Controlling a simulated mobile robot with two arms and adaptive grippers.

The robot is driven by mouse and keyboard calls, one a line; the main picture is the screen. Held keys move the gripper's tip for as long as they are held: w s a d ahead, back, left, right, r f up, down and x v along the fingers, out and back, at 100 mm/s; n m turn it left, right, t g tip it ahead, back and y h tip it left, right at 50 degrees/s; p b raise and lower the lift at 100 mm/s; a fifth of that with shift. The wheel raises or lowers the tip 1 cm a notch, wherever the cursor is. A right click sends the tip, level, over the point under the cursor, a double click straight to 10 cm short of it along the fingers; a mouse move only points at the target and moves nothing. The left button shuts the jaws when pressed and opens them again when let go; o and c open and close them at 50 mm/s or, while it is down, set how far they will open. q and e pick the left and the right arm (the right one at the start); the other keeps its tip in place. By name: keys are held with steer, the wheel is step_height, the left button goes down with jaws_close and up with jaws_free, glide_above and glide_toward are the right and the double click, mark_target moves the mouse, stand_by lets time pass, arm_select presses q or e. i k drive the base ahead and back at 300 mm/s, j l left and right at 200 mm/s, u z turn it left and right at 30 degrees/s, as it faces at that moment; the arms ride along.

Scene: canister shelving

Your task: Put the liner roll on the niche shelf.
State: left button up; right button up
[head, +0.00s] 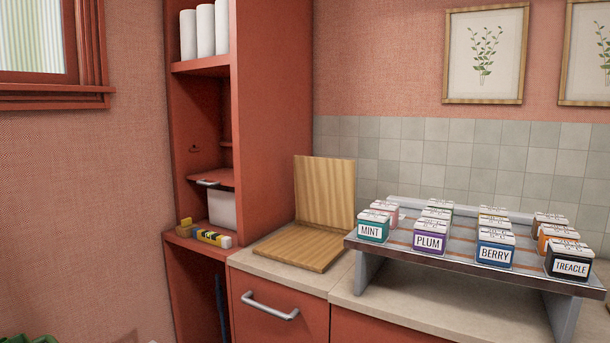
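A tall red shelf unit with open niches stands left of the counter. Its top shelf (200,64) bears several upright white rolls (205,32). A lower niche shelf (180,238) bears a white bin (222,209) and a small yellow and blue item with a white end (213,238), lying down near the front edge. A smaller yellow and brown item (185,227) is beside it at the left. I cannot tell for sure which of these is the liner roll. Neither of my grippers is in view.
A wooden board stand (325,190) is on the counter (415,305). A raised rack (400,246) there bears several labelled canisters, including mint (373,229), plum (429,240), berry (494,252) and treacle (570,264). A drawer with a metal handle (270,308) is below. A green thing (25,339) shows at bottom left.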

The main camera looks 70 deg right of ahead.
mark_target(226, 177)
steer(key=i+l+z, duration=0.15)
steer(key=z, duration=0.35)
steer(key=i+l+z, duration=0.1)
steer(key=z, duration=0.35)
steer(key=i+z, duration=0.25)
steer(key=z, duration=0.25)
steer(key=i+z, duration=0.2)
steer(key=z, duration=0.3)
